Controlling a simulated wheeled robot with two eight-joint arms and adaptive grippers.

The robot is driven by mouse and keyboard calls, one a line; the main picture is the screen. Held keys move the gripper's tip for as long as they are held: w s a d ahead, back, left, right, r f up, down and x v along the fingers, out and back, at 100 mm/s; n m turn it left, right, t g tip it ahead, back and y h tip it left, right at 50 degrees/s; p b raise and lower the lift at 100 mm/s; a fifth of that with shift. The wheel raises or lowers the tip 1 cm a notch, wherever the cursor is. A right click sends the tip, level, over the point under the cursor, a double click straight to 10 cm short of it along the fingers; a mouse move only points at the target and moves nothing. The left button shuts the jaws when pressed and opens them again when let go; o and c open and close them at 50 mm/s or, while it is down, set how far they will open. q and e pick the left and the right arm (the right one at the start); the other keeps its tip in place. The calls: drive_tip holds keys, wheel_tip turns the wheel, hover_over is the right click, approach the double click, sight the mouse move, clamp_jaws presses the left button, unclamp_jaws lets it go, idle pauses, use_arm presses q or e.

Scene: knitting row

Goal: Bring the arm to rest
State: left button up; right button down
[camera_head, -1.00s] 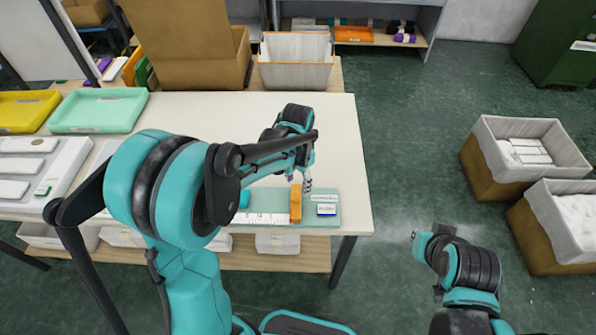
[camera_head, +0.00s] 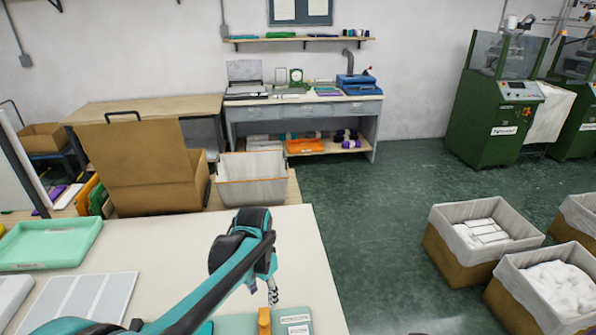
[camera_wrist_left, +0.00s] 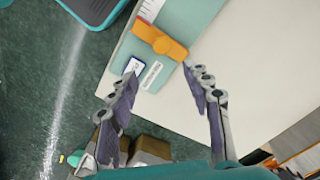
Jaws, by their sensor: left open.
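My left gripper (camera_head: 272,291) hangs over the right part of the cream table (camera_head: 292,232), at the end of my teal and black arm. In the left wrist view its two fingers (camera_wrist_left: 160,82) are spread apart with nothing between them. Beyond the fingertips lies a teal board (camera_wrist_left: 190,20) with a ruler edge, an orange slider or stop (camera_wrist_left: 158,40) across it and small white labels (camera_wrist_left: 152,75). In the head view the orange piece (camera_head: 264,321) is just below the gripper, partly cut off by the bottom edge. My right gripper is not visible.
A mint tray (camera_head: 50,243) and a pale striped panel (camera_head: 85,300) lie on the table's left. A brown box (camera_head: 150,165) and a lined bin (camera_head: 252,185) stand behind it. Lined cartons (camera_head: 455,255) stand on the floor at right, with open floor (camera_head: 370,240) between.

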use_arm(q)
drive_tip(key=s+a+n+t+b, duration=0.2)
drive_tip(key=s+n+t, duration=0.1)
drive_tip(key=s, duration=0.4)
drive_tip(key=s+a+n+t+b, duration=0.1)
drive_tip(key=s+n+t+b, duration=0.2)
drive_tip(key=s, duration=0.4)
drive_tip(key=shift+s+a+f+t, duration=0.2)
drive_tip(key=shift+a+f+t, duration=0.2)
drive_tip(key=shift+t, duration=0.2)
drive_tip(key=shift+f, duration=0.1)
